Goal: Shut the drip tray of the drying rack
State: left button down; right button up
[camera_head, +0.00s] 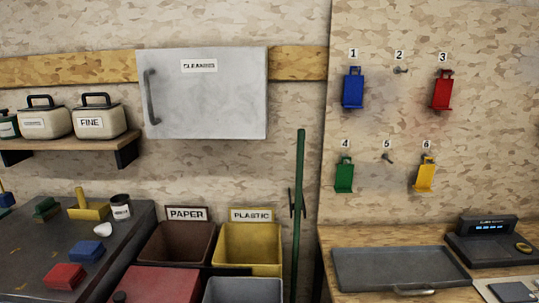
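No drying rack can be made out in the head view. A shallow dark grey tray (395,262) with a raised rim lies on the wooden bench at the lower right. I cannot tell whether this is the drip tray. Neither of my grippers is in view.
Bins marked PAPER (177,245) and PLASTIC (248,245) stand below, beside a green pole (299,200). A dark table (60,250) holds blocks and brushes. A scale (490,245) stands right of the tray.

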aim_at(418, 271)
jog(key=l+z, duration=0.2)
jog(key=z, duration=0.15)
jog(key=i+l+z, duration=0.15)
jog(key=z, duration=0.25)
